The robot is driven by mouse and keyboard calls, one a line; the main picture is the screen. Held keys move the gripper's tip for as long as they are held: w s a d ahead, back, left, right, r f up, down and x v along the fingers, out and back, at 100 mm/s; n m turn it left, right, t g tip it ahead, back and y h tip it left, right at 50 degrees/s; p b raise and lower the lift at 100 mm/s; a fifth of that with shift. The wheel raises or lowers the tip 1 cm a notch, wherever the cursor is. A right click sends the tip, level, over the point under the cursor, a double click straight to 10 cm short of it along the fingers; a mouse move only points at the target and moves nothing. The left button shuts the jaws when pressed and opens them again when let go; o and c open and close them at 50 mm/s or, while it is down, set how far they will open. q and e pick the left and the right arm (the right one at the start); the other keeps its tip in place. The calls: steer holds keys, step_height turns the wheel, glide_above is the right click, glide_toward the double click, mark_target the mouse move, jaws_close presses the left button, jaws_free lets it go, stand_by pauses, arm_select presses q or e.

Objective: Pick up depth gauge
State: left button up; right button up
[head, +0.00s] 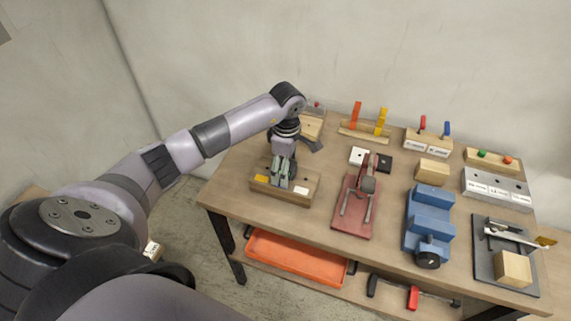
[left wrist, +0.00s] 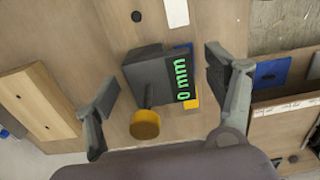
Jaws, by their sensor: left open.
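The depth gauge (left wrist: 150,72) shows in the left wrist view as a dark grey block with a green "0 mm" display and a round yellow knob (left wrist: 145,124). It sits over a wooden surface between the two fingers of my left gripper (left wrist: 162,80), which is open, with a visible gap on each side. In the head view my left gripper (head: 283,168) points down over a wooden block (head: 302,197) with yellow and white labels at the table's left front. The gauge is mostly hidden there by the gripper. My right gripper is not in view.
To the right on the table are a red-based clamp (head: 352,223), a blue vise (head: 429,219) and a dark plate with a toggle clamp (head: 489,267). Behind stand a holder with orange and yellow pieces (head: 367,125) and other blocks. An orange tray (head: 297,261) is on the lower shelf.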

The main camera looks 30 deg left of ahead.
arm_select(q)
steer(key=shift+f, duration=0.75)
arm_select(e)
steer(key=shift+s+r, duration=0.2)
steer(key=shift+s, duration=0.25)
arm_select(q)
steer(key=shift+c, duration=0.4)
steer(key=c, duration=1.4)
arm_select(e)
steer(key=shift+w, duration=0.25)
arm_select(q)
steer(key=shift+r, duration=0.1)
steer(key=shift+c, duration=0.2)
